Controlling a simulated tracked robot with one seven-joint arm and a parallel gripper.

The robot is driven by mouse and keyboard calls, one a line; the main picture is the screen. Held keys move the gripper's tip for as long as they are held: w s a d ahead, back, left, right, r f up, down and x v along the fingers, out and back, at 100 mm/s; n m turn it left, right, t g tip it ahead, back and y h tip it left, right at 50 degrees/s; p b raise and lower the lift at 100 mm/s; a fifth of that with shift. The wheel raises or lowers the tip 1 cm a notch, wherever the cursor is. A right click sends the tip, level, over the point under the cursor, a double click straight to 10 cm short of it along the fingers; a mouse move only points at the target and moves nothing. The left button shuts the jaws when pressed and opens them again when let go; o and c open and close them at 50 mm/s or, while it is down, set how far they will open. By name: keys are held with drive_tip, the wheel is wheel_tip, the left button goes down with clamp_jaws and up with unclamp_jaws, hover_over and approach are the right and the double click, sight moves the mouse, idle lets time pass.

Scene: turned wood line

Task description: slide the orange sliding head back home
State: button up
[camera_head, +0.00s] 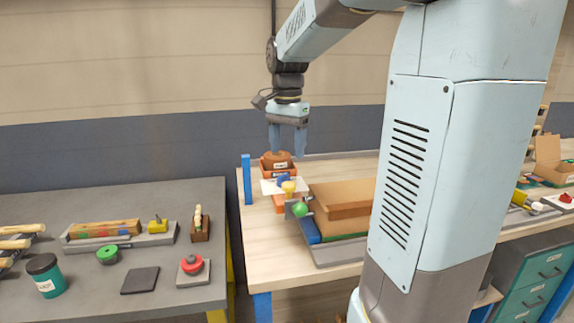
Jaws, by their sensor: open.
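The orange sliding head (268,172) sits toward the back left of the light wooden bench (258,216). It has a rounded brown top and a small pale label. More orange shows lower down, in front of a white plate (268,187); I cannot tell whether it is the same piece. My gripper (287,152) points down with its two blue-grey fingers apart, the tips beside or just above the brown top. I cannot tell whether they touch it. Nothing shows held between them.
A blue part, a yellow knob (289,187) and a green knob (300,209) crowd in front of the head. A blue post (247,179) rises at the left edge. A grey table (150,265) with tools lies left, across a gap.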

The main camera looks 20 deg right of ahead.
drive_tip(key=shift+r, duration=2)
drive_tip(key=shift+s, duration=0.1)
